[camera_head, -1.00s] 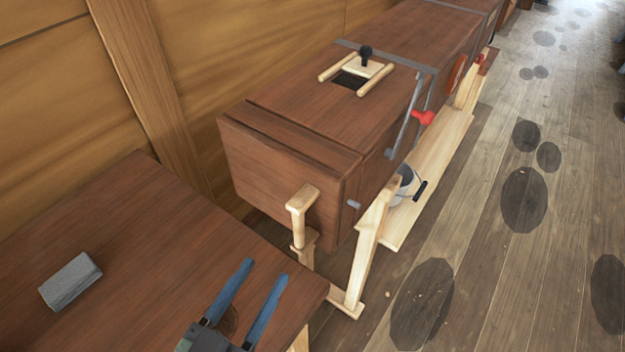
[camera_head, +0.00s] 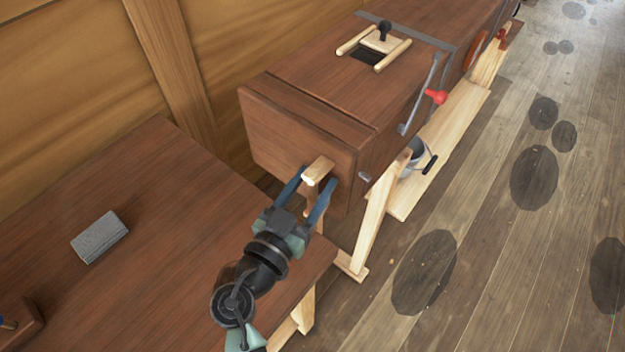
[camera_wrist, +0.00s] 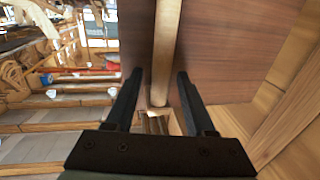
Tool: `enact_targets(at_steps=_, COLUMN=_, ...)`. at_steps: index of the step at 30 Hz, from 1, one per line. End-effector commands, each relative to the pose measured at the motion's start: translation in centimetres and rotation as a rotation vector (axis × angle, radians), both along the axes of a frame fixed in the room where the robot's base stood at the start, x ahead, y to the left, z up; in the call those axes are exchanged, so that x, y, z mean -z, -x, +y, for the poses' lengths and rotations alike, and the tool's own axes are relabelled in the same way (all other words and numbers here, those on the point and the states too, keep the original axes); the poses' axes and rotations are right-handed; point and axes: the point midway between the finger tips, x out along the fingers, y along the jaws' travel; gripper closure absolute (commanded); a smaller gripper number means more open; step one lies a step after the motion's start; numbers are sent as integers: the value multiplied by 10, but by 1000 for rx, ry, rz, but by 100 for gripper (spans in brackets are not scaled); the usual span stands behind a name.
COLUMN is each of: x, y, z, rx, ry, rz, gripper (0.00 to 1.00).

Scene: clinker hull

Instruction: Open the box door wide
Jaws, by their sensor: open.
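The long brown wooden box (camera_head: 400,75) lies on trestles, and its door (camera_head: 285,140) is the near end panel, which looks shut. A pale wooden handle bar (camera_head: 319,167) stands out from the door. It also shows in the wrist view as a pale bar (camera_wrist: 166,45) running up the brown door panel (camera_wrist: 215,50). My gripper (camera_head: 317,178) is open, with one blue finger on each side of the handle. In the wrist view the fingers (camera_wrist: 160,74) straddle the bar with gaps on both sides. A small grey peg (camera_head: 364,177) sits on the box's right side near the door.
A brown table (camera_head: 160,215) with a grey block (camera_head: 100,237) lies left of and below my arm. A pale trestle leg (camera_head: 375,215) and a bucket (camera_head: 413,158) stand right of the door. A red-knobbed lever (camera_head: 436,96) is on the box side. Floor at right is open.

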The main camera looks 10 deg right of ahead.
Motion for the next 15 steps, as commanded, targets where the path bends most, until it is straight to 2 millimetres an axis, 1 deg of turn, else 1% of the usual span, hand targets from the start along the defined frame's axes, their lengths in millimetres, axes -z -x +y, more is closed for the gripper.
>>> enact_targets(at_steps=4, x=0, y=0, z=0, rx=0, ry=0, rz=0, gripper=45)
enact_targets(at_steps=5, x=0, y=0, z=0, rx=0, ry=0, rz=0, gripper=47)
enact_targets(at_steps=6, x=0, y=0, z=0, rx=0, ry=0, rz=0, gripper=54)
enact_targets(at_steps=8, x=0, y=0, z=0, rx=0, ry=0, rz=0, gripper=65)
enact_targets(at_steps=9, x=0, y=0, z=0, rx=0, ry=0, rz=0, gripper=72)
enact_targets(at_steps=13, x=0, y=0, z=0, rx=0, ry=0, rz=0, gripper=96)
enact_targets(at_steps=14, x=0, y=0, z=0, rx=0, ry=0, rz=0, gripper=100)
enact_targets(at_steps=15, x=0, y=0, z=0, rx=0, ry=0, rz=0, gripper=100)
